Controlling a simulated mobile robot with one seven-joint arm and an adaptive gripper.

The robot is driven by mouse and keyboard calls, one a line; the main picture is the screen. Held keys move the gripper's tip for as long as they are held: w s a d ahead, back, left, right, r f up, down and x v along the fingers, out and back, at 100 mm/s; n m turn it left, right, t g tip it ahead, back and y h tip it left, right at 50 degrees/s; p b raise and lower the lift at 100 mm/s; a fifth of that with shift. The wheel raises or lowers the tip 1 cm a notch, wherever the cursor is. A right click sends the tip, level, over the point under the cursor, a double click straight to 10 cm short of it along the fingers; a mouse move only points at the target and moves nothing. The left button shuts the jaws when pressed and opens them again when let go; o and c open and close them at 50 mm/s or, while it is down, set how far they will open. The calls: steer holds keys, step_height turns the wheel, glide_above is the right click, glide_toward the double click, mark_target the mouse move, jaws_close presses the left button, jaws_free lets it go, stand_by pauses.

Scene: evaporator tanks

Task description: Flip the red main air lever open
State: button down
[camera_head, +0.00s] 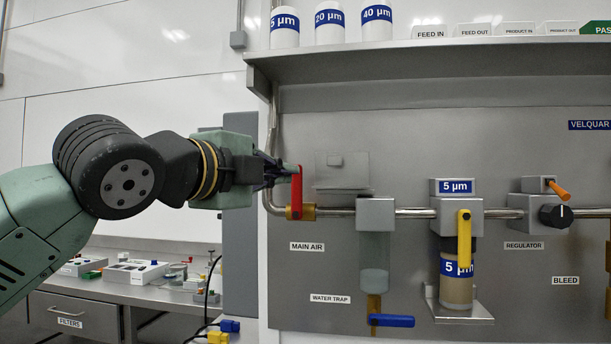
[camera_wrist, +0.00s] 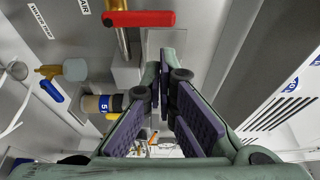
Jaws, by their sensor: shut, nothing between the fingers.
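The red main air lever (camera_head: 297,188) stands upright above its brass valve (camera_head: 300,212) on the steel pipe, over the MAIN AIR label (camera_head: 307,246). My gripper (camera_head: 284,172) comes in from the left at the lever's upper half, its fingers partly hidden behind or beside it; I cannot tell whether they touch. My gripper (camera_wrist: 165,65) is shut and empty, and the lever is outside the fingers.
The water trap (camera_head: 375,214) and filter with a yellow lever (camera_head: 464,238) are farther right. A steel shelf (camera_head: 430,54) hangs above. A workbench (camera_head: 130,280) stands lower left.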

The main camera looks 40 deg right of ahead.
mark_target(297, 192)
steer(key=p+x, duration=0.3)
steer(key=x, duration=0.6)
steer(key=shift+r+p, duration=0.15)
steer(key=shift+p, duration=0.15)
steer(key=shift+w+d, duration=0.15)
steer(key=shift+d, duration=0.3)
